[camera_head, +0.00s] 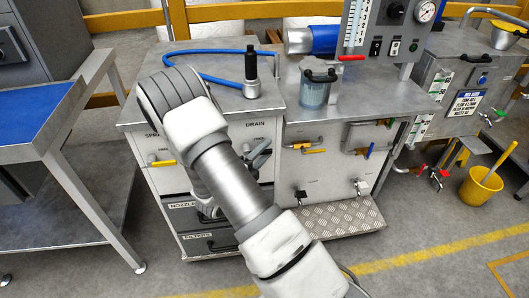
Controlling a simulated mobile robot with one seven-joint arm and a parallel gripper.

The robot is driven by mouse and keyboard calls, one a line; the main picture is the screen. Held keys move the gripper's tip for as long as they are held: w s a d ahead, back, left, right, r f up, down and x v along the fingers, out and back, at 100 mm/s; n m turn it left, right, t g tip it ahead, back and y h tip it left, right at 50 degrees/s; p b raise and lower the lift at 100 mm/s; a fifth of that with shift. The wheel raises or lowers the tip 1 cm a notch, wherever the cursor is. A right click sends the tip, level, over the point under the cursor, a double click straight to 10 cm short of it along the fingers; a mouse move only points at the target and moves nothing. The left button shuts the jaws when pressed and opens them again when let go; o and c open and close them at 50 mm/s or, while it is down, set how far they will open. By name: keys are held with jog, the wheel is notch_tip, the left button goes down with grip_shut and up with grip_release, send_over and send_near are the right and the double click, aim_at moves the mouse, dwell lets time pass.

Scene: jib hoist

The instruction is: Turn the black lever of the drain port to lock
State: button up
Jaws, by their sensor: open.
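Under the DRAIN label on the grey cabinet (270,185), a dark grey lever-like shape (261,150) sticks out just right of my arm. It looks like the drain port's black lever, angled up to the right, but its lower left end is hidden by my arm. I cannot read its exact setting. My arm (232,182) rises from the bottom of the picture and bends over the cabinet's front left.
A yellow lever (163,163) sits under the SPRAY label. A blue hose (212,77) and black-topped cylinder (251,75) are on the cabinet top. A blue-topped table (38,105) stands left, a yellow bucket (480,190) right. A tread plate (335,218) juts out at floor level.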

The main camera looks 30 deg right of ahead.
jog(key=shift+c, duration=0.2)
grip_shut()
dwell(1.1)
